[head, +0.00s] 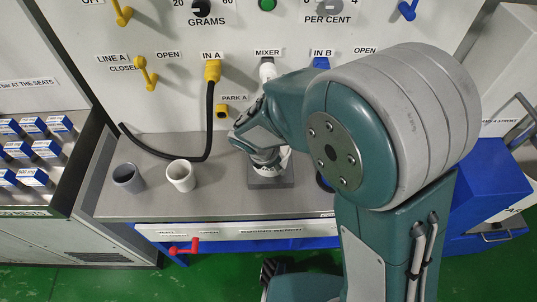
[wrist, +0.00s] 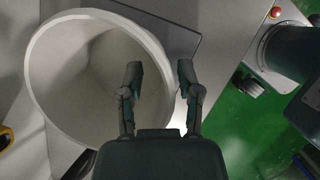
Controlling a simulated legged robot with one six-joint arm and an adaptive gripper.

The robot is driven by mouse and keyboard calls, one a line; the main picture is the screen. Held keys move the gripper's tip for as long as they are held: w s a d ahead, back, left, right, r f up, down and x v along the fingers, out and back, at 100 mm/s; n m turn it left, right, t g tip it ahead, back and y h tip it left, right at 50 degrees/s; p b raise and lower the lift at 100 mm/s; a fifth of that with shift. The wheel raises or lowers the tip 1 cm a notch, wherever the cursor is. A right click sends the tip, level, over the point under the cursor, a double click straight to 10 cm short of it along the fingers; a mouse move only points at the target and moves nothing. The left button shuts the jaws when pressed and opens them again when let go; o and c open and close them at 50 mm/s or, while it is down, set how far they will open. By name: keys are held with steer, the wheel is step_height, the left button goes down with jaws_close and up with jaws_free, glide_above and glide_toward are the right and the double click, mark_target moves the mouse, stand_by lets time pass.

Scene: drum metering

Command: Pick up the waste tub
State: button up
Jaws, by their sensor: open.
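A white, round, open tub (wrist: 60,85), which I take to be the waste tub, fills the left of the wrist view. It looks empty inside. In the head view only a strip of the tub (head: 286,158) shows, as my arm covers most of it. It stands on a dark grey plate (head: 271,183) on the bench. My gripper (wrist: 160,72) is open at the tub's right rim, with the left finger over the opening and the right finger outside the wall. Contact cannot be told. In the head view my gripper is largely hidden by my wrist.
A grey cup (head: 128,178) and a white cup (head: 181,175) stand on the bench to the left. A black hose (head: 209,120) hangs from the yellow IN A fitting (head: 212,70) and runs along the bench. The valve panel rises behind. A red handle (head: 184,248) sticks out in front.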

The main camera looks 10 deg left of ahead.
steer(key=shift+d, duration=0.1)
steer(key=shift+d+r, duration=0.1)
jaws_close()
